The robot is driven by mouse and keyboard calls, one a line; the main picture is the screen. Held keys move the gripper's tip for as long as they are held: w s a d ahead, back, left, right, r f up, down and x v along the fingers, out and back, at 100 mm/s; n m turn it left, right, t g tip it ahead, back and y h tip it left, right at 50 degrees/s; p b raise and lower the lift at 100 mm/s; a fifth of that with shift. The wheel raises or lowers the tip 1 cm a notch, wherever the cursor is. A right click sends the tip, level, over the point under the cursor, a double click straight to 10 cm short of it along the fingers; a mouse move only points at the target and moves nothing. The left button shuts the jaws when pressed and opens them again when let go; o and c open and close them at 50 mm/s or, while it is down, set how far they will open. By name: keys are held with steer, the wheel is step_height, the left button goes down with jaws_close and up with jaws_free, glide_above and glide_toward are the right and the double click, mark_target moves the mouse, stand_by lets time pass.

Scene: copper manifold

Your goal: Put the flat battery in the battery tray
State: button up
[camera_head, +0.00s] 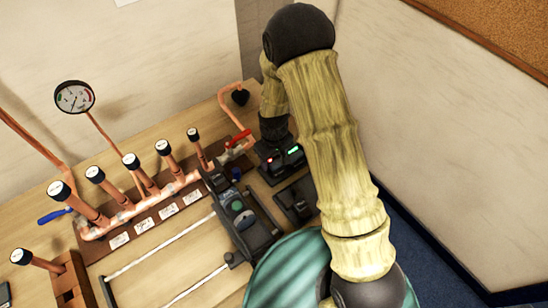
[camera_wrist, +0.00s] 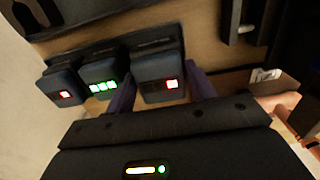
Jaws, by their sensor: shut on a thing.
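My gripper (camera_wrist: 162,88) is shut on a dark battery (camera_wrist: 158,70) with a red light, with one finger on each side of it. This battery is at the right end of a row on a black charger base (camera_wrist: 112,50). I cannot tell whether it is seated or slightly raised. Beside it stand a battery with green lights (camera_wrist: 101,79) and another with a red light (camera_wrist: 63,88). In the head view my dark gripper (camera_head: 273,128) is over the charger, its fingertips hidden. A black tray-like holder (camera_head: 297,200) lies in front of the charger; I cannot tell whether it is the battery tray.
A copper manifold (camera_head: 150,205) with several black-capped stubs is on the wooden bench, left. A dark machine (camera_head: 240,210) on rails stands beside the holder. A red-handled valve (camera_head: 238,139) and copper pipe are close to the gripper. A wall rises on the right.

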steer(key=shift+w+f+b, duration=0.15)
steer(key=shift+f+b, duration=0.6)
steer(key=shift+f, duration=0.4)
steer(key=o, duration=1.5)
steer(key=shift+c, duration=0.2)
steer(key=shift+r+p, duration=2.85)
steer(key=shift+r, duration=1.2)
